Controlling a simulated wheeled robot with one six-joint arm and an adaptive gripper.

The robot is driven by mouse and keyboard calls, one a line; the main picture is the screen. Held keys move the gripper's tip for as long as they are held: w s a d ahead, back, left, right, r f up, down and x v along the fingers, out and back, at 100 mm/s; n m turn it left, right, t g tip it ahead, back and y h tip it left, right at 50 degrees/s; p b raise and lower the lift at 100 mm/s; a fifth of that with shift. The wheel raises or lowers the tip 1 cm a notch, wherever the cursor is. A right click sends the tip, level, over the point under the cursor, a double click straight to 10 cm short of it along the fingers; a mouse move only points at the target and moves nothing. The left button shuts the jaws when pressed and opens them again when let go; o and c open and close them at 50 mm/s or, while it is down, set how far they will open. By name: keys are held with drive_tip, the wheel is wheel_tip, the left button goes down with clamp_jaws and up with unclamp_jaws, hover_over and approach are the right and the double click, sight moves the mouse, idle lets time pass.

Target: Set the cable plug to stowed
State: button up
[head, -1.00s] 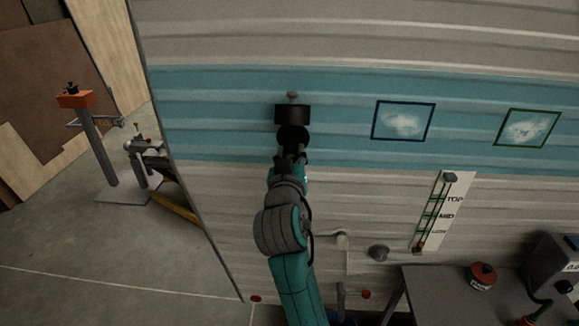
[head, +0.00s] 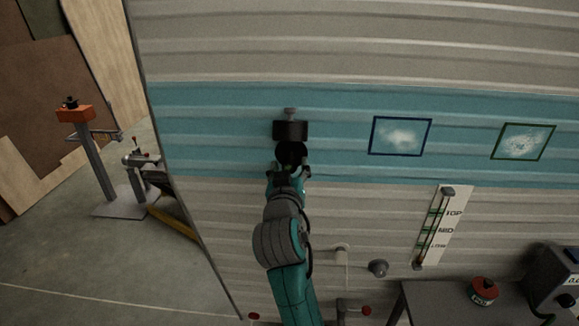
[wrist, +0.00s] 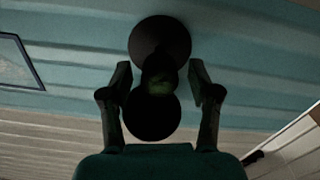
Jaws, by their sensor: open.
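A black fixture (head: 290,131) with a small grey knob on top is mounted on the teal band of the camper wall. A round black end piece (head: 291,153) sticks out from it towards me. I cannot tell for sure that this is the cable plug. My gripper (head: 288,167) is open just below and in front of the round piece. In the wrist view, the round piece (wrist: 152,115) shows between the two fingers of my gripper (wrist: 160,75), with gaps on both sides. The dark disc of the fixture (wrist: 160,42) shows behind it.
Two framed pictures (head: 400,136) hang right of the fixture. A slider panel (head: 438,228) marked TOP and MID is lower right. A bench (head: 440,300) with a red-topped can (head: 484,290) and a grey box (head: 556,270) stands below. An orange-topped stand (head: 75,114) is at left.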

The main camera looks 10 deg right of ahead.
drive_tip(key=v, duration=1.1)
drive_tip(key=shift+s+a, duration=0.1)
drive_tip(key=c, duration=0.6)
drive_tip(key=shift+s+m, duration=0.15)
drive_tip(key=shift+m, duration=0.45)
drive_tip(key=c, duration=0.5)
drive_tip(key=shift+s+a+m, duration=0.15)
drive_tip(key=shift+s+m, duration=0.05)
drive_tip(key=shift+m, duration=0.5)
clamp_jaws()
drive_tip(key=s+a+m, duration=0.1)
drive_tip(key=s+m, duration=0.4)
drive_tip(key=m, duration=1.3)
drive_tip(key=x, duration=1.4)
